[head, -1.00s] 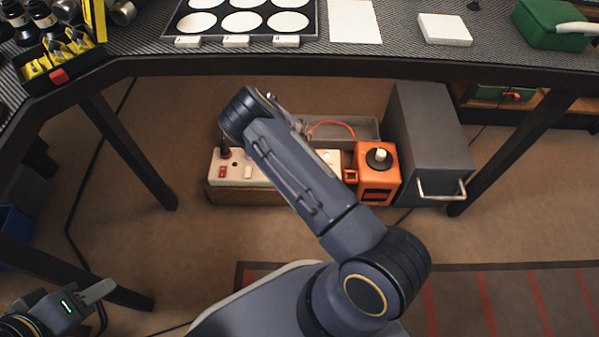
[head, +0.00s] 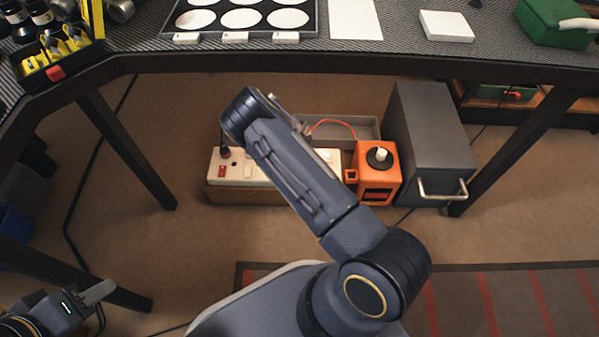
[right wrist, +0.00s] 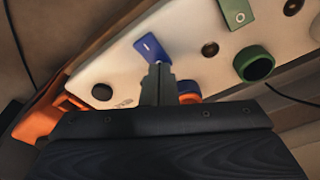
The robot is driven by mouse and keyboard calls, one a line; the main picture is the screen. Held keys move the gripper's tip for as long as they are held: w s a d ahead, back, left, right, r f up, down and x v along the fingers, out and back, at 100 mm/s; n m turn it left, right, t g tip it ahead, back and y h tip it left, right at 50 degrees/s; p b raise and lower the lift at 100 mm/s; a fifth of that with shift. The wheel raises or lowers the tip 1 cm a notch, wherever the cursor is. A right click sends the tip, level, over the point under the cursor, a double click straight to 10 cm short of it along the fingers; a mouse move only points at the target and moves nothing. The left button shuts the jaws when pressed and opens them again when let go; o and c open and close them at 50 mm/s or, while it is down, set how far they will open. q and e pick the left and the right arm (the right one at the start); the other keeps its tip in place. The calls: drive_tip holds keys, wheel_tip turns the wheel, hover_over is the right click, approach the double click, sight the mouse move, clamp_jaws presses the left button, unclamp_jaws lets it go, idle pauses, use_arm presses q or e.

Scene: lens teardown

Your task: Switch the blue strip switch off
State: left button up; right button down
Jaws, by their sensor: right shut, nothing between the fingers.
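The white power strip (head: 260,168) lies on a wooden base under the table; my right arm covers its middle in the head view. The blue switch (right wrist: 151,47) shows in the right wrist view as a small blue rocker plate on the strip's white face. My right gripper (right wrist: 158,72) is shut and empty, its fingertips right at the lower edge of the blue switch. I cannot tell whether they touch. The right fingers and the blue switch are hidden in the head view. My left gripper (head: 98,292) is at the lower left, far from the strip; its opening is unclear.
In the right wrist view, a green switch (right wrist: 236,12), a green ring (right wrist: 253,66) and a blue ring (right wrist: 188,90) are close by. A red switch (head: 221,171) sits on the strip's left end. An orange box (head: 378,175) and grey cabinet (head: 432,130) stand right of it.

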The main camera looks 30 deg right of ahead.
drive_tip(key=shift+f, duration=0.3)
drive_tip(key=shift+r, duration=0.1)
drive_tip(key=shift+r+p, duration=2.25)
drive_tip(key=shift+r, duration=1.25)
